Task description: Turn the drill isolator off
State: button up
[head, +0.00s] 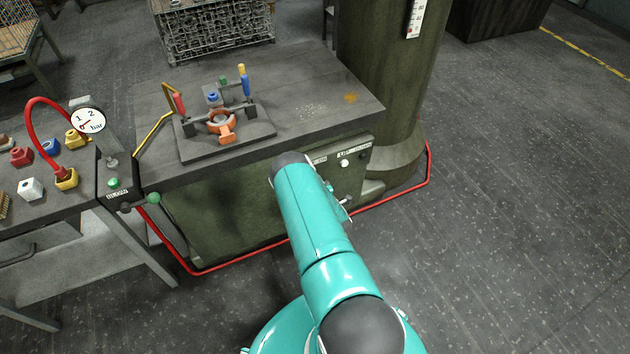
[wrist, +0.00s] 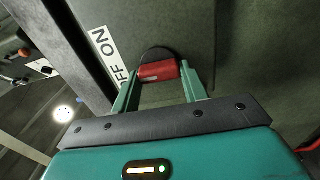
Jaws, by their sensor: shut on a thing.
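In the wrist view, the drill isolator's red handle (wrist: 158,71) sits on a dark green panel beside a white label (wrist: 104,48) reading OFF and ON. My gripper (wrist: 161,74) has one green finger at each end of the red handle and is shut on it. The handle lies nearly level across the wrist picture, with a dark curved edge behind it. I cannot tell which word it points to. In the head view, my teal arm hides the isolator and most of the gripper at the cabinet front (head: 230,215).
A fixture plate (head: 240,141) with an orange casting (head: 222,122) stands on the bench top (head: 310,85). A white button (head: 344,163) shows right of my arm. A red floor-level rail (head: 405,195) runs round the cabinet and column (head: 385,90). Floor at right is clear.

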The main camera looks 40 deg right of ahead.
jog(key=shift+d, duration=0.1)
dwell(0.4)
jog(key=o, duration=1)
jog(key=shift+s, duration=0.1)
jog(key=v, duration=1.3)
jog(key=shift+s+a, duration=0.2)
jog(key=shift+s, duration=0.1)
